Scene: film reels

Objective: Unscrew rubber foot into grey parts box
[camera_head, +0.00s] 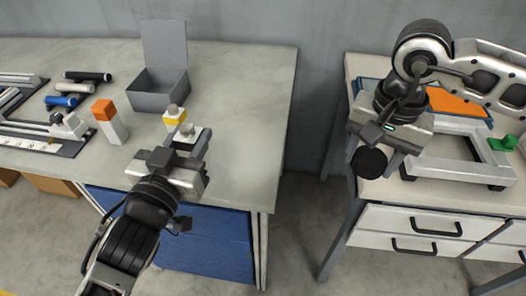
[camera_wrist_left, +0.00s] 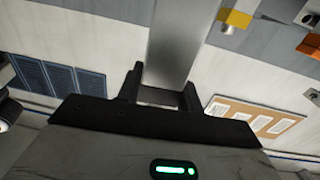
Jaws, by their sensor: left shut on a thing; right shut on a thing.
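The grey parts box (camera_head: 157,101) stands at the back of the left table with its lid raised. My left gripper (camera_head: 188,142) is in front of it, low over the table's front part. It is shut on a pale grey piece, which shows as a straight bar (camera_wrist_left: 182,45) in the left wrist view. A black round disc (camera_head: 369,162), perhaps the rubber foot, is at my right gripper (camera_head: 392,150), beside the pale frame (camera_head: 440,168) on the right table. My right gripper is shut; its fingertips are partly hidden.
Just beyond my left gripper stands a yellow-banded piece (camera_head: 174,117), with an orange-topped white block (camera_head: 108,116) to its left. Black and blue cylinders (camera_head: 62,100) lie further left. A floor gap separates the tables. A green piece (camera_head: 503,143) sits on the right.

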